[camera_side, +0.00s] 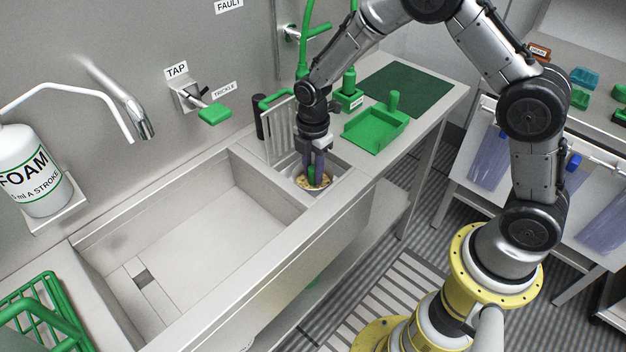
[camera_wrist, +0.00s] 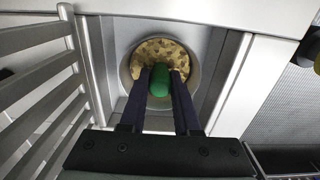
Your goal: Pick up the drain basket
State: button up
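The drain basket (camera_side: 312,181) sits low in the small basin at the right end of the sink. In the wrist view it shows as a round basket (camera_wrist: 150,50) covered with tan and brown bits, with a green upright grip (camera_wrist: 159,81) at its middle. My gripper (camera_side: 315,160) points down into the basin above the basket. In the wrist view my gripper's dark fingers (camera_wrist: 160,85) stand on either side of the green grip, very close to it. I cannot tell whether they press on it. The fingers and palm hide the near part of the basket.
A slatted grey rack (camera_side: 279,130) with a green handle stands beside the small basin. A green scoop-like tray (camera_side: 376,131) and a dark green mat (camera_side: 407,88) lie on the counter to the right. The large sink basin (camera_side: 190,235) is empty.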

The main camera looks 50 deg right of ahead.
grip_shut()
jog(key=shift+r, duration=0.15)
